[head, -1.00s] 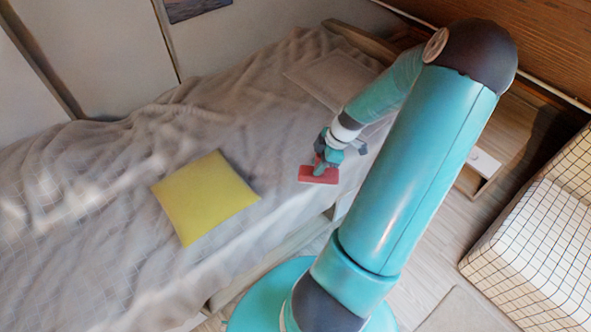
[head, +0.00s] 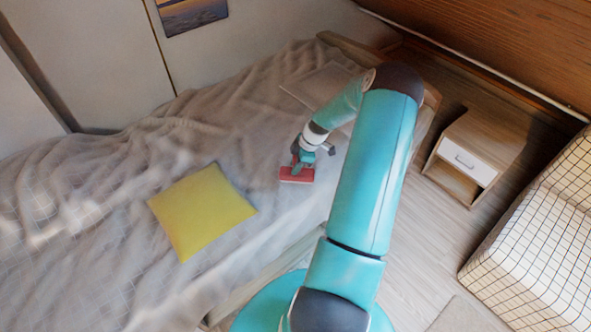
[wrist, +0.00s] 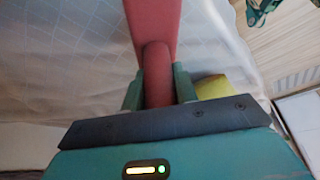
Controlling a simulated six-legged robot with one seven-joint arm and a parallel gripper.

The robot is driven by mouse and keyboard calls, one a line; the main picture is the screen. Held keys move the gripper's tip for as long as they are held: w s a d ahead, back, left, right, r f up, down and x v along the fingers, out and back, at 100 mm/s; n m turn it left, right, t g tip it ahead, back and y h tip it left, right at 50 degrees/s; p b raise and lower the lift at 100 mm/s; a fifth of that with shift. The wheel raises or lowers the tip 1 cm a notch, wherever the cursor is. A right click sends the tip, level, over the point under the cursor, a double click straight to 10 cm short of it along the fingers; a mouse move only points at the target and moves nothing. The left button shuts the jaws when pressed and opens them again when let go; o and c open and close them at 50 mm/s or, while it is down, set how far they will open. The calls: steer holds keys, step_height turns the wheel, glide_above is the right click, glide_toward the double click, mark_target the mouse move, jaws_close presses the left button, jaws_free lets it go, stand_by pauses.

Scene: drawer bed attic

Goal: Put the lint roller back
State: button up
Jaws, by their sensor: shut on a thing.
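The lint roller (head: 297,175) is red, with a broad flat-looking head and a round handle. My gripper (head: 303,161) is over the bed and shut on the roller. In the wrist view the red handle (wrist: 157,75) lies between the two teal fingers of my gripper (wrist: 158,88), and the wider red head extends away from them. In the head view the roller shows against the grey bedspread; I cannot tell whether it touches it.
A yellow cushion (head: 201,211) lies on the rumpled bed (head: 110,190), left of my gripper. A pale nightstand (head: 484,143) with a white drawer front and an open space below stands right of the bed. A checked piece of furniture (head: 540,235) is at far right. Floor shows between them.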

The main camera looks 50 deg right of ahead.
steer(key=shift+w+f, duration=0.1)
steer(key=shift+f, duration=1.55)
steer(key=shift+f, duration=0.15)
steer(key=o, duration=0.9)
steer(key=v, duration=1.2)
steer(key=w+a+r+m+h, duration=0.2)
steer(key=a+r+m+h, duration=0.2)
steer(key=a+r, duration=1.9)
steer(key=s+a+r+m+t, duration=0.1)
steer(key=s+a+r+m, duration=0.1)
steer(key=s+a, duration=0.3)
steer(key=s+a+r+m+t, duration=0.1)
steer(key=s+a+r+m, duration=0.1)
steer(key=s+a+r, duration=0.2)
steer(key=s+a+r+m, duration=0.2)
steer(key=s+a+r, duration=0.2)
steer(key=s+a, duration=0.2)
steer(key=shift+a+t+y, duration=0.3)
steer(key=shift+a+t, duration=0.1)
steer(key=shift+a, duration=0.8)
